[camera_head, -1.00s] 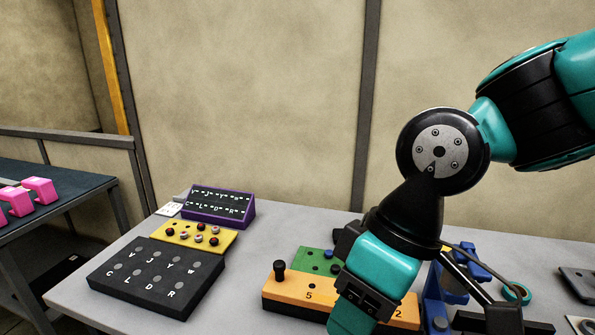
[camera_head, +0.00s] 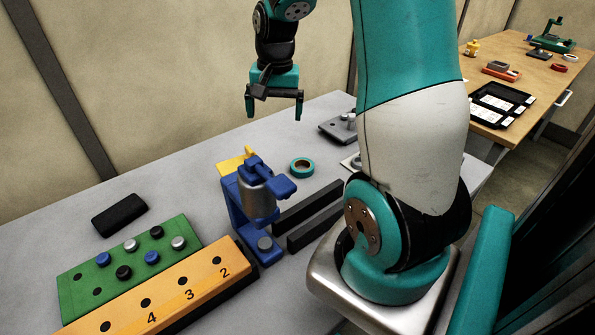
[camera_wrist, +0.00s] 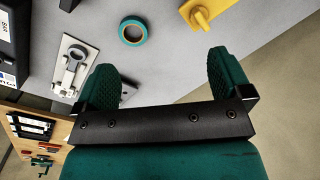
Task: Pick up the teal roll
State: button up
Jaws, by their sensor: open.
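The teal roll (camera_head: 302,167) lies flat on the grey table, a ring with a brown-orange inner band, just right of the blue clamp fixture. It also shows in the wrist view (camera_wrist: 133,31), near the top, beyond my fingertips. My gripper (camera_head: 273,114) hangs fingers down above the back of the table, up and left of the roll in the head view. It is open and empty. In the wrist view my gripper (camera_wrist: 164,75) has its two teal fingers spread wide, with bare table and floor between them.
The blue fixture (camera_head: 236,200) with a metal cylinder stands beside the roll. Two black bars (camera_head: 310,208) lie in front of it. A grey plate (camera_head: 340,127) lies behind right. Green (camera_head: 80,265) and orange (camera_head: 205,270) peg boards fill the left front.

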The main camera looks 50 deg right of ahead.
jog(key=s+d+f+m, duration=0.2)
jog(key=d+f+m, duration=0.15)
jog(key=d, duration=0.35)
jog(key=p, duration=0.1)
send_near(301, 165)
jog(key=a, duration=0.1)
jog(key=s+a+f, duration=0.1)
jog(key=a, duration=0.1)
jog(key=shift+s+a+f, duration=0.1)
jog(key=shift+s+f, duration=0.05)
jog(key=shift+s, duration=0.05)
jog(key=shift+s+d+f+p, duration=0.1)
jog(key=shift+f+p, duration=0.45)
jog(key=shift+f, duration=1)
jog(key=shift+d+f+p, duration=0.15)
jog(key=shift+f+p, duration=0.35)
jog(key=shift+f, duration=1.05)
jog(key=c, duration=1)
